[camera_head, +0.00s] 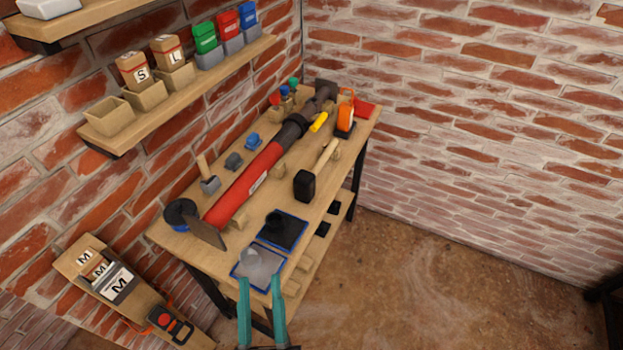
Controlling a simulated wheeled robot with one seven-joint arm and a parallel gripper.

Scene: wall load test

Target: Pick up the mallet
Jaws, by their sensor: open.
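The mallet (305,186) lies on the workbench, right of the long red tool. Its head is black and blocky and faces the front of the bench. Its pale wooden handle (326,157) points away toward the back right and seems to rest on a small wooden support.
A long red tool (245,187) lies along the workbench (188,246). Two blue-edged mats, black (291,230) and grey (250,270), lie between gripper and mallet. An orange item (346,112) stands at the back. A shelf (190,92) with bins hangs left.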

